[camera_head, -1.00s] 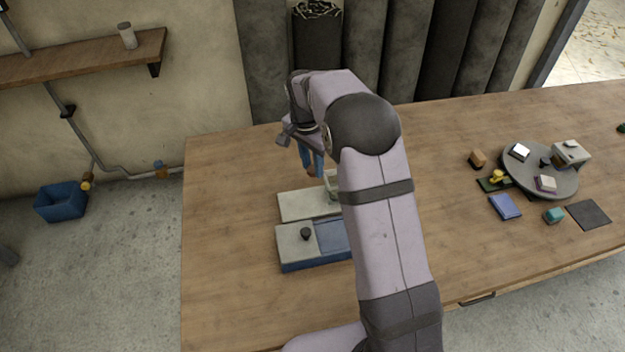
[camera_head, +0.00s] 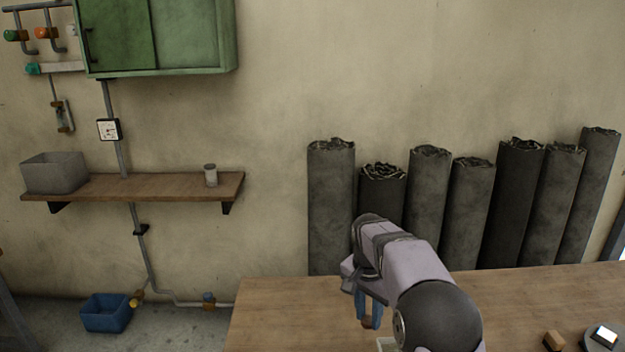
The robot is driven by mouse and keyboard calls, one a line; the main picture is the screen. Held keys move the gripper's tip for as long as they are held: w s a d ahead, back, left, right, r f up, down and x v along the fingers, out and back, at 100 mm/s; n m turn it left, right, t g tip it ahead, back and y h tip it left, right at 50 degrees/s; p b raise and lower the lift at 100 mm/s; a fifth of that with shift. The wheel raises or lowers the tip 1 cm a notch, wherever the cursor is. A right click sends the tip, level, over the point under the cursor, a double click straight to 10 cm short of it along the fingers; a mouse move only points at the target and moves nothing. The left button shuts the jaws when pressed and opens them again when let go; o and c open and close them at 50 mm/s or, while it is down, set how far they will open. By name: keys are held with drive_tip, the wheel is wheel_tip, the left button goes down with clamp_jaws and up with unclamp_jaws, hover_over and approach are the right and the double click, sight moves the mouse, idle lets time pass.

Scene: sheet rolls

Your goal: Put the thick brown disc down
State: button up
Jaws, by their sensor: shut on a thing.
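My gripper (camera_head: 369,317) hangs over the wooden table (camera_head: 290,315), near its back edge in the picture. Its blue fingers are shut on a small brown thing (camera_head: 367,323), which looks like the thick brown disc. Only a little of it shows between the fingers, and its underside is hard to make out. It seems to be above the tabletop, but I cannot tell by how much. A corner of a pale block or tray (camera_head: 386,344) shows just below, at the frame's bottom edge; my arm hides the rest.
Several tall grey sheet rolls (camera_head: 430,195) stand behind the table. A wooden shelf (camera_head: 130,187) is on the left wall. The table's left part is bare.

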drive_tip(key=shift+w+n, duration=0.45)
drive_tip(key=shift+n, duration=0.25)
wheel_tip(320, 180, down, 8)
drive_tip(key=s+a+f+n+y, duration=0.1)
drive_tip(key=s+a+n, duration=0.15)
drive_tip(key=n, duration=0.75)
drive_tip(key=s+d+f+m, duration=0.1)
drive_tip(key=s+d+f, duration=0.15)
drive_tip(key=s, duration=0.45)
drive_tip(key=s+d+f, duration=0.1)
drive_tip(key=s+d, duration=0.3)
drive_tip(key=s, duration=0.4)
drive_tip(key=w+d+r+m+b, duration=0.1)
drive_tip(key=d+r+m, duration=0.1)
drive_tip(key=d, duration=0.5)
drive_tip(key=w+d+r+m+b, duration=0.1)
drive_tip(key=w+d+r+b, duration=0.1)
drive_tip(key=d, duration=0.6)
drive_tip(key=shift+s+a+f+n+p, duration=0.25)
drive_tip(key=shift+f+n, duration=0.25)
drive_tip(key=shift+f, duration=1.1)
drive_tip(key=shift+s+a+f+n+p, duration=0.2)
drive_tip(key=shift+f+n+p, duration=0.25)
drive_tip(key=shift+f, duration=1.1)
drive_tip(key=shift+s+a+f+n+p, duration=0.25)
drive_tip(key=shift+f+n, duration=0.3)
drive_tip(key=shift+f, duration=1.05)
